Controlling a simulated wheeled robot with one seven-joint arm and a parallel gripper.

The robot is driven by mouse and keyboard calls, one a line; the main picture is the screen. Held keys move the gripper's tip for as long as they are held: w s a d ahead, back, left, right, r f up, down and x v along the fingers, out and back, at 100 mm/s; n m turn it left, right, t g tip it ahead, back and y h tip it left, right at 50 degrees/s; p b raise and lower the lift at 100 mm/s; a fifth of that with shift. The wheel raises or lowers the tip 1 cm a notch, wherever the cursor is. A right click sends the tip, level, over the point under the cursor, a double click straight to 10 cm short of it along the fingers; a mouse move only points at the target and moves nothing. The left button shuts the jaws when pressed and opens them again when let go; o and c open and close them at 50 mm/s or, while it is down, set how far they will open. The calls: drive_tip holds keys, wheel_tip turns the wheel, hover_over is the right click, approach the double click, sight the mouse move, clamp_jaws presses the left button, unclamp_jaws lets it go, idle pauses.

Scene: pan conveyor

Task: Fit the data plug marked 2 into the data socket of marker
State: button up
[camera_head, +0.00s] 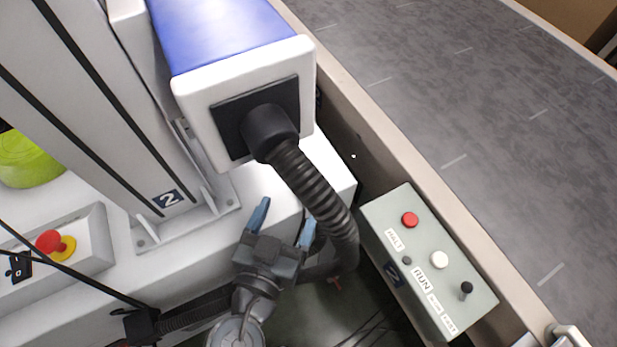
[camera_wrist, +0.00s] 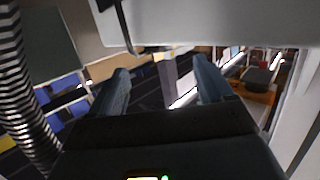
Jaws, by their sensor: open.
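My gripper (camera_head: 284,218) is open and empty, its two blue fingers spread beside the corrugated hose, low in the head view. In the wrist view my gripper (camera_wrist: 160,70) shows nothing between its fingers. The marker seems to be the blue and white unit (camera_head: 228,88) on the grey column, above and left of the gripper; a dark "2" label (camera_head: 168,199) is on the column foot. I cannot make out a data plug marked 2 or a data socket in either view.
A thick corrugated hose (camera_head: 318,195) hangs from the unit close to the gripper. A grey control box (camera_head: 428,262) with HALT and RUN buttons stands right. The conveyor belt (camera_head: 480,110) runs behind it. A red emergency button (camera_head: 48,241) and thin black cable (camera_head: 75,275) are left.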

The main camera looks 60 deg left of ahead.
sight(302, 177)
drive_tip(key=p+x, duration=0.1)
drive_tip(key=x, duration=0.2)
drive_tip(key=shift+w+a+r, duration=0.1)
drive_tip(key=shift+a, duration=0.05)
drive_tip(key=p+x, duration=0.1)
drive_tip(key=x, duration=0.2)
drive_tip(key=shift+w+a, duration=0.15)
drive_tip(key=shift+w+a+f, duration=0.2)
drive_tip(key=shift+w+a, duration=0.05)
drive_tip(key=shift+w, duration=0.1)
drive_tip(key=shift+r, duration=0.1)
drive_tip(key=c, duration=1.4)
